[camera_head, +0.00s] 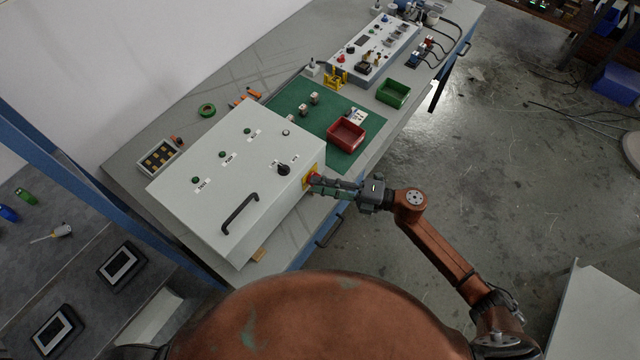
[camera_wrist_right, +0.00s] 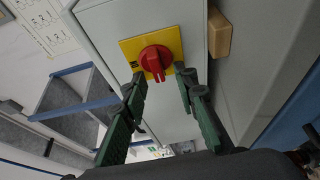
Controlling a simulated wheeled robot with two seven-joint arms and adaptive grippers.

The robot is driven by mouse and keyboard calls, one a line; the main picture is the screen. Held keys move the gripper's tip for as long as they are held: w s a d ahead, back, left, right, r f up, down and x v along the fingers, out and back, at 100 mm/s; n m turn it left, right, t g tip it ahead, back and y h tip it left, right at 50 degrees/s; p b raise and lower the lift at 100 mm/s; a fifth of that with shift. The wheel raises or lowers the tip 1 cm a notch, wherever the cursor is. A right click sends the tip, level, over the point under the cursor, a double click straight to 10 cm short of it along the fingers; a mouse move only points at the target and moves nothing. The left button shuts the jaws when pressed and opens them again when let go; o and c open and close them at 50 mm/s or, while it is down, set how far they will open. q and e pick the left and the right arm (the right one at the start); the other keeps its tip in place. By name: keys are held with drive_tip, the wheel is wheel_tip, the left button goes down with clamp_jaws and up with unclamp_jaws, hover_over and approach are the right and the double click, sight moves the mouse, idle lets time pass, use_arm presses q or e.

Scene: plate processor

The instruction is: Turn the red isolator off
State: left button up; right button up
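The red isolator (camera_wrist_right: 154,61) is a rotary knob on a yellow plate (camera_wrist_right: 131,47). In the right wrist view its grip points down in the picture, slightly tilted. In the head view the isolator (camera_head: 312,177) sits on the right side of a white control box (camera_head: 217,180), partly hidden by my gripper. My right gripper (camera_wrist_right: 160,82) is open, with one green finger on each side of the knob and its tips close to it. I cannot tell whether either finger touches it. In the head view my right gripper (camera_head: 318,184) reaches in from the right. My left gripper is not in view.
The box has a black handle (camera_head: 240,214) and a black selector knob (camera_head: 283,169) on top. A red bin (camera_head: 346,134) stands on a green mat (camera_head: 300,90) behind my right gripper. A green bin (camera_head: 393,93) stands farther back. The floor to the right is largely clear.

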drive_tip(key=v, duration=1.2)
drive_tip(key=shift+w, duration=0.1)
